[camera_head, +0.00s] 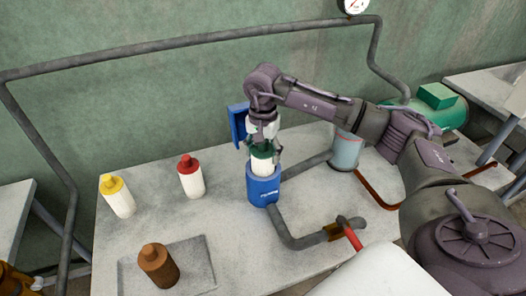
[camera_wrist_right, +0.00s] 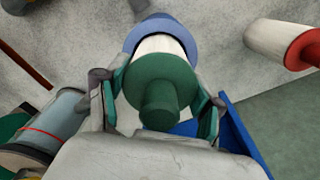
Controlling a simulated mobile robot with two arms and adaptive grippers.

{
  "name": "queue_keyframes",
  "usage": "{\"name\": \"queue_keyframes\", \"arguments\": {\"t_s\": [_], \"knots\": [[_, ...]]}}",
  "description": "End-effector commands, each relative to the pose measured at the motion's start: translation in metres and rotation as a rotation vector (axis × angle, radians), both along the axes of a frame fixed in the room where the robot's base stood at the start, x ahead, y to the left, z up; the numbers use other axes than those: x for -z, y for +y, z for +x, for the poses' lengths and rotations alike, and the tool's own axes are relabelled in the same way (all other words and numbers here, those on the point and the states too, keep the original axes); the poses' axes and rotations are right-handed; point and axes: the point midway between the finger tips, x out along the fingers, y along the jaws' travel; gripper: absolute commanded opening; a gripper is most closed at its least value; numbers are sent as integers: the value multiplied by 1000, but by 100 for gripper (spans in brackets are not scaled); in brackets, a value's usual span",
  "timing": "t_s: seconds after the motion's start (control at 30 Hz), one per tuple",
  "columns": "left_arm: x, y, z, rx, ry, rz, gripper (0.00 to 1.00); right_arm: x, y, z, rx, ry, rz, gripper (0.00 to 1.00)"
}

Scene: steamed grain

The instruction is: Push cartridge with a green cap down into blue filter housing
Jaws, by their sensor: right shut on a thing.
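The cartridge with a green cap (camera_head: 262,163) stands upright in the mouth of the blue filter housing (camera_head: 263,188), its white body showing above the rim. My right gripper (camera_head: 263,146) is above the housing and shut on the cartridge at its green cap. In the right wrist view, the green cap (camera_wrist_right: 160,88) lies between the two fingers (camera_wrist_right: 158,105), with the white body and the blue rim (camera_wrist_right: 150,25) beyond it. How deep the cartridge sits inside is hidden by the housing. My left gripper is not in view.
A blue lid (camera_head: 237,125) stands open behind the housing. A red-capped cartridge (camera_head: 191,177) and a yellow-capped cartridge (camera_head: 118,197) stand to the left. A brown cartridge (camera_head: 158,266) is on a grey mat (camera_head: 199,272). A grey canister (camera_head: 345,150) and pipes (camera_head: 300,240) are at the right.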

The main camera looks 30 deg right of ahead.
Motion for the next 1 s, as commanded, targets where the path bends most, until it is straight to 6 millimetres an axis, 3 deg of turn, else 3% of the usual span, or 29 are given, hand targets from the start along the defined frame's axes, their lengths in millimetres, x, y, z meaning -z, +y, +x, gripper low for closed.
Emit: {"name": "queue_keyframes", "arguments": {"t_s": [1.0], "knots": [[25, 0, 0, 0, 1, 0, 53, 32, 0, 0, 1, -1, 1, 1]]}}
